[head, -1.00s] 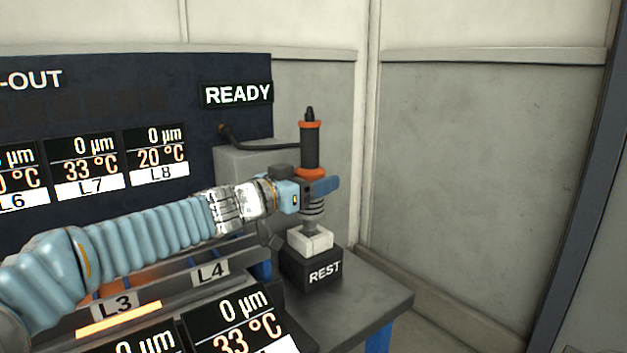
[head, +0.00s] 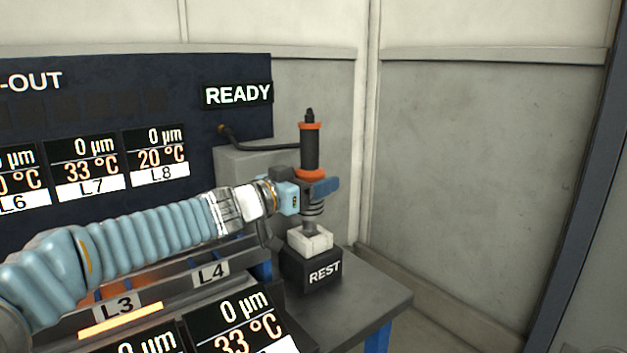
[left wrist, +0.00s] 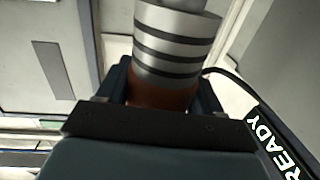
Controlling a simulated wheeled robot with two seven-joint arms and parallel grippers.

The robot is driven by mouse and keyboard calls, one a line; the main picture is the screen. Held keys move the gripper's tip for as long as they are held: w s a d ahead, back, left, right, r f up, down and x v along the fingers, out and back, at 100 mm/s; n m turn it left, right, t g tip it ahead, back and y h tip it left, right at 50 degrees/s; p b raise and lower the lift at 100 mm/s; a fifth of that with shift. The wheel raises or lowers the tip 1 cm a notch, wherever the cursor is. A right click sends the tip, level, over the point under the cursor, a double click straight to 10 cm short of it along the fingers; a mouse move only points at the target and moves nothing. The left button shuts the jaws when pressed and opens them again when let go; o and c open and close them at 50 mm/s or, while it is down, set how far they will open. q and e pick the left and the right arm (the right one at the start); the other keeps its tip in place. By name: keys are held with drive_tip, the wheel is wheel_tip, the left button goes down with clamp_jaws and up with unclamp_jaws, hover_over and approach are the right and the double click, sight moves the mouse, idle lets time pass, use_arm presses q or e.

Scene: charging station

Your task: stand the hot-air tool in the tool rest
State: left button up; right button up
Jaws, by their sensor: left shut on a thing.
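The hot-air tool (head: 310,148) stands upright, with a black handle, orange rings and a metal nozzle pointing down. My left gripper (head: 316,188) is shut on it just below the lower orange ring. The tool rest (head: 311,272) is a black block marked REST with a pale socket on top. The nozzle's lower end is at the socket's opening; I cannot tell how deep it sits. In the left wrist view the tool's ribbed metal barrel (left wrist: 172,45) rises between the jaws (left wrist: 160,100). My right gripper is not in view.
The rest stands on a dark table (head: 370,295) with free room to its right. A grey box (head: 245,170) and a dark panel with a READY sign (head: 238,95) stand behind. A black hose runs from the tool to the left. Labelled slots L3 and L4 lie below my arm.

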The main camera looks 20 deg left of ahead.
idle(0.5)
use_arm(q)
drive_tip(key=shift+f+b, duration=1.3)
drive_tip(key=shift+f, duration=0.5)
drive_tip(key=o, duration=1.5)
drive_tip(key=shift+o, duration=0.2)
drive_tip(key=shift+f, duration=0.15)
drive_tip(key=p+v, duration=0.1)
drive_tip(key=v, duration=1.3)
